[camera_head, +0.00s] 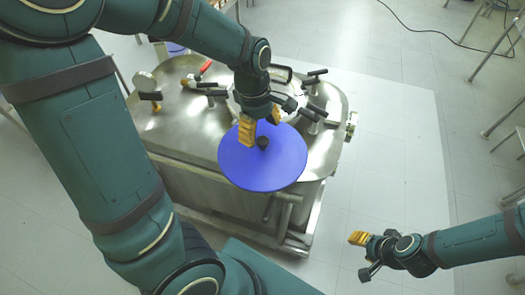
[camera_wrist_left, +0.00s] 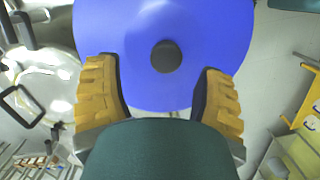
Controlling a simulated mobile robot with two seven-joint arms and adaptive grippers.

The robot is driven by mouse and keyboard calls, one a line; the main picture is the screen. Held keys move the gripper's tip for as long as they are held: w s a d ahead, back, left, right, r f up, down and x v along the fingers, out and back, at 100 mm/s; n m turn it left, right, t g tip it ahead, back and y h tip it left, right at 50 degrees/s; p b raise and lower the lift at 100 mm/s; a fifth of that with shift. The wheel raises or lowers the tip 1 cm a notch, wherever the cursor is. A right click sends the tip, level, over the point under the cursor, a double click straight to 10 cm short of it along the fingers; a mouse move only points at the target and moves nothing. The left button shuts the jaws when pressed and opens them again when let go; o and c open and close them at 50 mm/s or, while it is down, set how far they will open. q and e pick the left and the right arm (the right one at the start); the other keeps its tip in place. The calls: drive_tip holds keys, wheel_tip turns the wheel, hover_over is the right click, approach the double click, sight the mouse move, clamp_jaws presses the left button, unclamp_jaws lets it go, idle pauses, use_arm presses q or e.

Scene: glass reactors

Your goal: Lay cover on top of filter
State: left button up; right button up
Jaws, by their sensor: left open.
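The cover is a round blue disc (camera_head: 260,170) with a dark knob (camera_head: 262,143) at its middle, over the front right part of the metal filter (camera_head: 185,120). My left gripper (camera_head: 258,130) is over the disc, close to the knob. In the left wrist view the yellow fingers (camera_wrist_left: 163,100) are spread apart, with the knob (camera_wrist_left: 166,56) ahead of them and the blue disc (camera_wrist_left: 180,20) beyond. I cannot tell whether the disc touches the filter's top. My right gripper (camera_head: 360,239) is at lower right, away from the filter, and its finger opening is unclear.
Several black-handled clamps (camera_head: 315,113) stand up along the filter's rim. A valve pipe (camera_head: 285,208) sticks out at its front. The pale floor (camera_head: 390,150) to the right is clear, with metal stands (camera_head: 500,115) at the far right.

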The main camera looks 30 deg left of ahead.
sight(262, 140)
use_arm(q)
drive_tip(key=f, duration=0.2)
drive_tip(key=s+d+f, duration=0.1)
drive_tip(key=shift+f, duration=0.35)
drive_tip(key=shift+w+d+f+b, duration=0.1)
drive_tip(key=shift+f+b, duration=0.25)
drive_tip(key=shift+f, duration=0.2)
drive_tip(key=shift+c, duration=0.2)
clamp_jaws()
